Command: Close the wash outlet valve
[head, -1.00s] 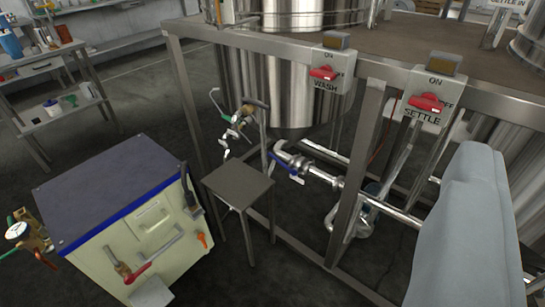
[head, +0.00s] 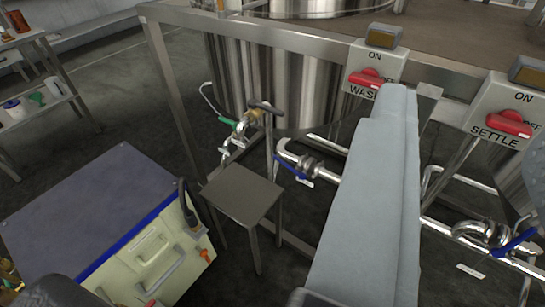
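The wash tank (head: 285,85) is a shiny steel cylinder behind the frame in the head view. A steel outlet pipe comes out low by it, carrying a valve with a blue lever (head: 291,167). The lever slants down to the right, roughly along the pipe, and a small white label shows by its end. I take this as the wash outlet valve. My pale grey arm link crosses the picture just right of it and hides the pipe further right. My gripper is not clearly in view, and nothing touches the lever.
WASH (head: 374,69) and SETTLE (head: 502,108) switch boxes sit on the frame rail. Another blue-lever valve (head: 515,243) is at lower right. A small stool (head: 240,192) stands before the wash valve. A cream cabinet (head: 140,250) is at lower left. A green-handled tap (head: 228,121) is beside the tank.

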